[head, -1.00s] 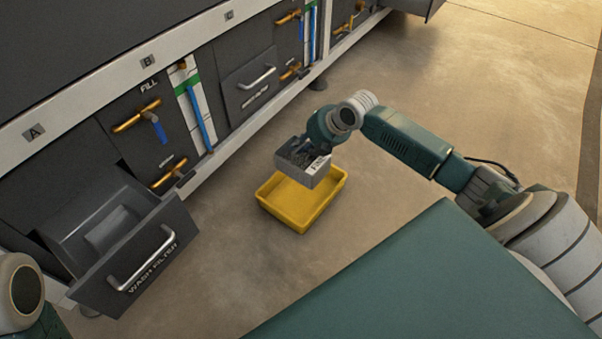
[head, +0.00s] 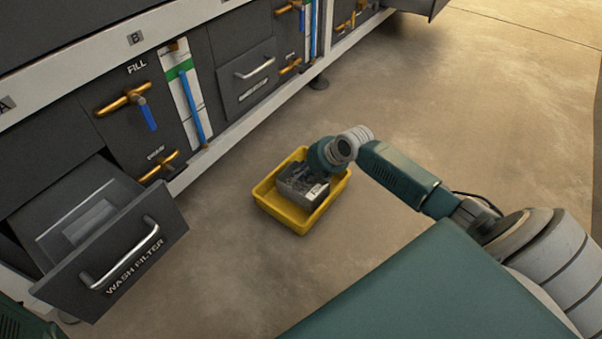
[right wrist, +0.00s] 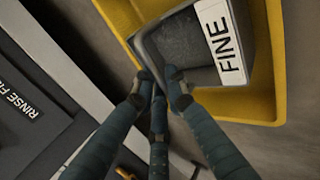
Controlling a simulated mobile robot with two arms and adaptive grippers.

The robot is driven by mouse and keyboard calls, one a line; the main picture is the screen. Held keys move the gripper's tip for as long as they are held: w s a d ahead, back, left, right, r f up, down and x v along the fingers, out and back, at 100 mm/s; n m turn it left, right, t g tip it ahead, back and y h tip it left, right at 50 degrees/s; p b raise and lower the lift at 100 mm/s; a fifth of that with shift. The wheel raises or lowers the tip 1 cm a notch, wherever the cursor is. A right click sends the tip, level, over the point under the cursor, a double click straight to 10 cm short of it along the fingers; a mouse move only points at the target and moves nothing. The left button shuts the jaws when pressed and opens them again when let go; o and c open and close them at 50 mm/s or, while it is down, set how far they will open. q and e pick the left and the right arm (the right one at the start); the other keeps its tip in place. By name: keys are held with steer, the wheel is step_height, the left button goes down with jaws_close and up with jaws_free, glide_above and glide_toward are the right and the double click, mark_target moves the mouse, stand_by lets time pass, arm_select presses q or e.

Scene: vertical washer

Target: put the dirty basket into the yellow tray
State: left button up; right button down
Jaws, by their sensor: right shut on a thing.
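The dirty basket (head: 298,187) is a small grey box with a white label reading FINE. It sits within the rim of the yellow tray (head: 291,221), which stands on the floor. I cannot tell whether it rests on the tray's bottom. My left gripper is not in view.
The open WASH FILTER drawer (head: 150,245) juts out from the dark washer at left. A closed drawer (head: 247,80) and orange valve handles (head: 125,100) are on the washer front. The floor (head: 440,120) right of the tray is clear.

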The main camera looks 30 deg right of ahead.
steer(key=c, duration=1.8)
jaws_free()
steer(key=shift+o, duration=0.2)
